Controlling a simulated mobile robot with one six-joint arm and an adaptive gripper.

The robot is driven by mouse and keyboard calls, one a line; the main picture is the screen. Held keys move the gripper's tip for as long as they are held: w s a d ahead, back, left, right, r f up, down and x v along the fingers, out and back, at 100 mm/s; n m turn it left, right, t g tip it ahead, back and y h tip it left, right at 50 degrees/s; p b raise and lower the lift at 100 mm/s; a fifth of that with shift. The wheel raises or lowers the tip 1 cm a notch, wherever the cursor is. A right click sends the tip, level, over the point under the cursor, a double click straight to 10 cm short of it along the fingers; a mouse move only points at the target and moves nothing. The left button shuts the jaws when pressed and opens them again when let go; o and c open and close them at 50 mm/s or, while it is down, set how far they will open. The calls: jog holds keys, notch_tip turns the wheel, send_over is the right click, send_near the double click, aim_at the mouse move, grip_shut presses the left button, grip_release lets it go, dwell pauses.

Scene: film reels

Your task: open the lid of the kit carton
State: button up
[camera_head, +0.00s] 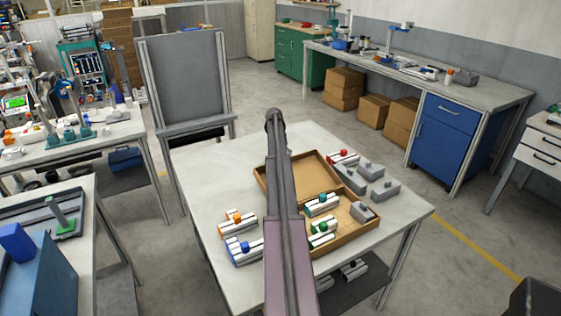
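The kit carton (349,237) is a shallow brown box on the grey table in front of me. Its lid (318,173) appears open, lying back on the far side with its inner face up. Green-marked parts (321,204) and a grey block (362,212) sit in the carton. My arm crosses in front of the carton and lid and hides part of both. No gripper fingers can be made out; the arm's far end is a dark rounded joint, so whether anything touches the lid cannot be told.
An orange-marked part (237,219) and a blue-marked part (241,249) lie on the table (208,175) left of the carton. A red-marked part (343,157) and several grey blocks (384,189) lie on the right. The table's far left is clear. A grey panel (185,78) stands behind.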

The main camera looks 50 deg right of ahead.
jog(key=shift+w+a+f, duration=0.1)
jog(key=shift+w+f, duration=0.05)
jog(key=shift+w, duration=0.05)
jog(key=o, duration=1.1)
jog(key=shift+c, duration=0.2)
jog(key=shift+s, duration=0.15)
